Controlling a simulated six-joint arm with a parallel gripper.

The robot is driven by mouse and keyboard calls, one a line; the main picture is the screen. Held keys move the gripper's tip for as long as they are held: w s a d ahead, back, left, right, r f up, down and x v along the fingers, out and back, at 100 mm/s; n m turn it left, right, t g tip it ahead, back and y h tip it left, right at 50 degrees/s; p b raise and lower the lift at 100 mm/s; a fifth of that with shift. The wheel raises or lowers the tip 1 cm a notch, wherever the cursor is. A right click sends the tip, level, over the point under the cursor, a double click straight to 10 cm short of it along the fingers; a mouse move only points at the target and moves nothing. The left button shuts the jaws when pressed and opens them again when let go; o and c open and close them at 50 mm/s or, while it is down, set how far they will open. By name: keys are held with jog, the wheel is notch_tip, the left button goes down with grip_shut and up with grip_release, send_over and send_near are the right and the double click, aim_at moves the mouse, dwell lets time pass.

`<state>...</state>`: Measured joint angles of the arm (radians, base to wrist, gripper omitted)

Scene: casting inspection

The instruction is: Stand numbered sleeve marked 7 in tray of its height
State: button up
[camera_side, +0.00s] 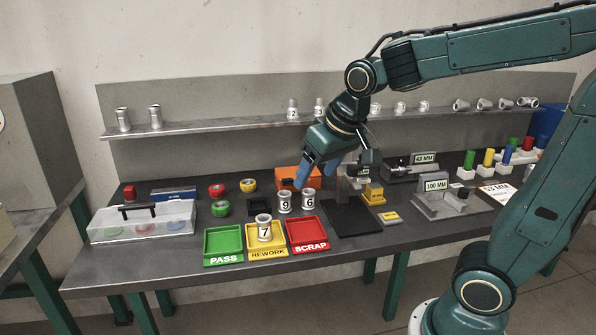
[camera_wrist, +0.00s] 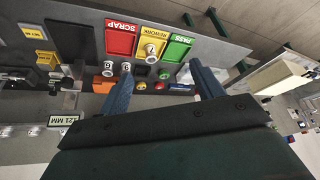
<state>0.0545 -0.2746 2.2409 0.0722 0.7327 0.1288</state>
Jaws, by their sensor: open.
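The sleeve marked 7 (camera_side: 264,229), a grey metal cylinder with a black number on a white label, stands upright in the yellow REWORK tray (camera_side: 281,250). The wrist view shows it too (camera_wrist: 150,49). The green PASS tray (camera_side: 210,246) is left of that tray and the red SCRAP tray (camera_side: 322,240) right of it. Sleeves marked 9 (camera_side: 284,202) and 6 (camera_side: 308,199) stand behind the trays. My gripper (camera_side: 318,178) is open and empty above and behind these sleeves, its blue fingers spread wide in the wrist view (camera_wrist: 160,72).
A clear lidded box (camera_side: 145,222) stands left. Colored tape rolls (camera_side: 217,190) and an orange box (camera_side: 294,178) lie behind. A shelf (camera_side: 220,125) runs behind.

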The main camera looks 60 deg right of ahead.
jog(key=s+a+n, duration=0.2)
jog(key=s+a, duration=0.1)
jog(key=s, duration=1)
jog(key=shift+s+n+t+y, duration=0.25)
jog(key=shift+n+t+y, duration=0.05)
jog(key=shift+n+y, duration=0.1)
jog(key=shift+a+f, duration=0.1)
dwell(0.4)
